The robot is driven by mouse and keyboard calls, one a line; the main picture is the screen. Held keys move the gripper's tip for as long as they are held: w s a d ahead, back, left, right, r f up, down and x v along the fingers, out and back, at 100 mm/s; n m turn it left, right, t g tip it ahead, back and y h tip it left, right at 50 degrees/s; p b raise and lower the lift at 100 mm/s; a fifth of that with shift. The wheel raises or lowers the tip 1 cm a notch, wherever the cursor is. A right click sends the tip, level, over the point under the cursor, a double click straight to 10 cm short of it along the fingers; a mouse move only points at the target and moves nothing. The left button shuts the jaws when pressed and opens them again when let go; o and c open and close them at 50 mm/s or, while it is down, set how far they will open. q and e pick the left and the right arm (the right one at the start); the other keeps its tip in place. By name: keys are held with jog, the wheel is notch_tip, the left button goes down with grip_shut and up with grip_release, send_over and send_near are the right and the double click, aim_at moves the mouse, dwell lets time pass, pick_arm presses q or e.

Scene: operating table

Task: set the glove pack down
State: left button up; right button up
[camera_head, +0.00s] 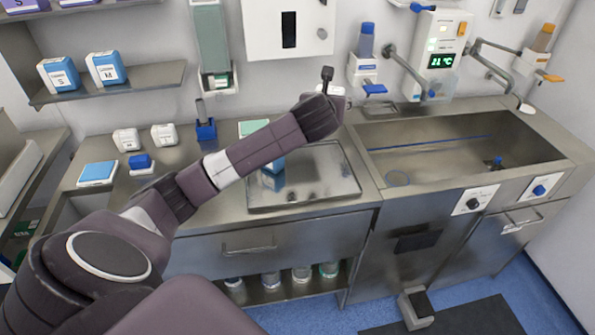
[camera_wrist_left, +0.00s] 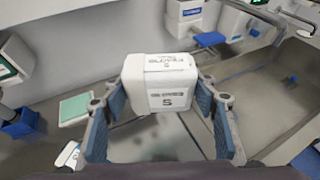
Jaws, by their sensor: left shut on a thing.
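The glove pack (camera_wrist_left: 160,85) is a white box marked "GLOVES S" in the left wrist view. My left gripper (camera_wrist_left: 161,98) is shut on it, with one blue-grey finger pad at each side. In the head view my left gripper (camera_head: 325,92) is raised over the back of the counter near the sink. Only a small white part of the pack (camera_head: 333,90) shows there behind the gripper. The metal tray (camera_head: 325,185) lies on the counter below the arm. My right gripper is not in view.
The sink (camera_head: 460,155) is right of the tray. White boxes (camera_head: 163,135), blue boxes (camera_head: 97,173) and a blue holder (camera_head: 205,130) stand left of it. A blue-sided box (camera_head: 273,180) is partly hidden behind my arm. The tray's right part is clear.

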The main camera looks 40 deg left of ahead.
pick_arm(q)
jog(key=shift+w+a+r, duration=0.25)
jog(key=shift+a+r, duration=0.2)
jog(key=shift+r, duration=0.05)
jog(key=shift+w+a+r, duration=0.25)
jog(key=shift+a+r, duration=0.2)
notch_tip(320, 180, down, 3)
jog(key=shift+a, duration=0.1)
send_over(320, 157)
notch_tip(320, 157, down, 12)
jog(key=shift+r+p, duration=0.15)
jog(key=shift+p, duration=0.3)
jog(key=shift+f, duration=0.55)
notch_tip(320, 157, down, 4)
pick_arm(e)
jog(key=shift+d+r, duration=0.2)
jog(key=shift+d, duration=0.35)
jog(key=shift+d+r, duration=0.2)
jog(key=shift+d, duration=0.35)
pick_arm(q)
jog(key=o, duration=1.1)
jog(key=shift+o, duration=0.2)
